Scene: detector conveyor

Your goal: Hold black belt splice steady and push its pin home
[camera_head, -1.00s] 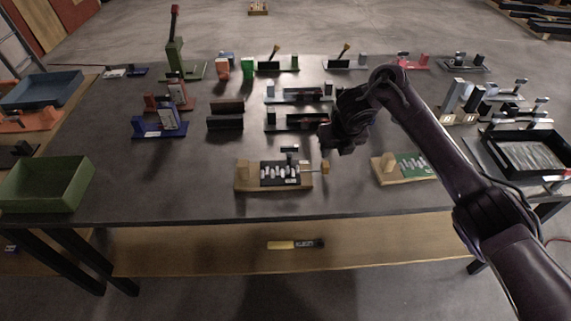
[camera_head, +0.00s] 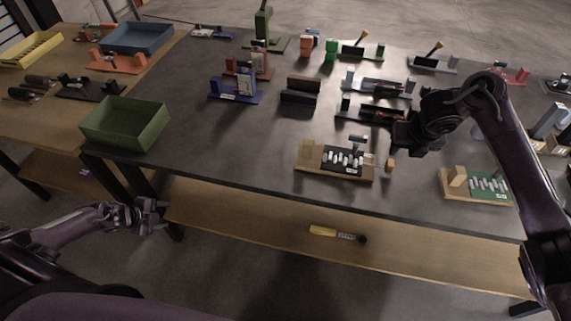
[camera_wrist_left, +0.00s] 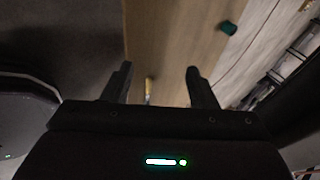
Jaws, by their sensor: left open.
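The black belt splice (camera_head: 342,159), with silver lacing, lies on a wooden base near the front edge of the dark table. Its pin ends in a wooden handle (camera_head: 390,165) at the right side of the base. My right gripper (camera_head: 402,143) hangs just above and to the right of that handle, seemingly apart from it; its fingers are too dark to read. My left gripper (camera_head: 155,213) is low at the left, in front of the table and far from the splice. In the left wrist view its two fingers (camera_wrist_left: 160,76) are apart with nothing between them.
A green splice (camera_head: 489,185) on a wooden base stands to the right. A green tray (camera_head: 126,124) sits at the table's left end. Several fixtures stand behind. A yellow-handled tool (camera_head: 337,233) lies on the lower shelf. The table left of the splice is clear.

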